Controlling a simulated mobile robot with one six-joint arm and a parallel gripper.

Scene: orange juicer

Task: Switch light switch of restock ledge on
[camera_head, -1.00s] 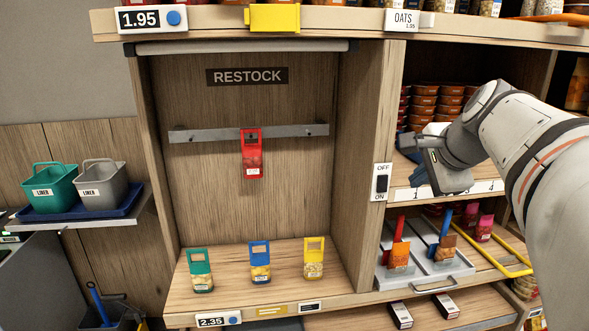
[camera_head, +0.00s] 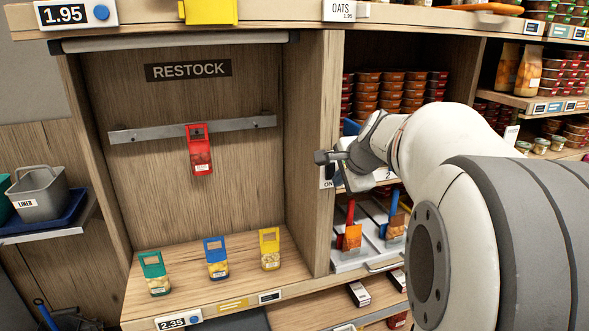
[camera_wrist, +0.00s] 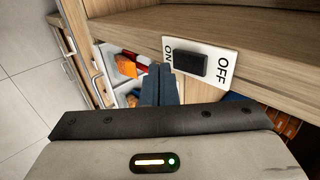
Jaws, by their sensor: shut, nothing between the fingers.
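The light switch is a white plate with a black rocker (camera_wrist: 190,66), marked ON and OFF, seen in the wrist view. In the head view my gripper covers most of the plate (camera_head: 326,183); only its lower edge with part of ON shows. My gripper (camera_head: 322,157) is shut and empty in front of the wooden post. In the wrist view its dark fingers (camera_wrist: 158,76) are just beside the plate's ON end; I cannot tell whether they touch. Which way the rocker is pressed is unclear. The restock ledge (camera_head: 215,272) is under the RESTOCK sign; the tube above (camera_head: 175,41) looks unlit.
A red packet (camera_head: 199,150) hangs on the grey rail. Green, blue and yellow packets (camera_head: 217,258) stand on the ledge. Trays with orange packets (camera_head: 351,238) and stacked tubs (camera_head: 367,95) fill the shelves right of the post.

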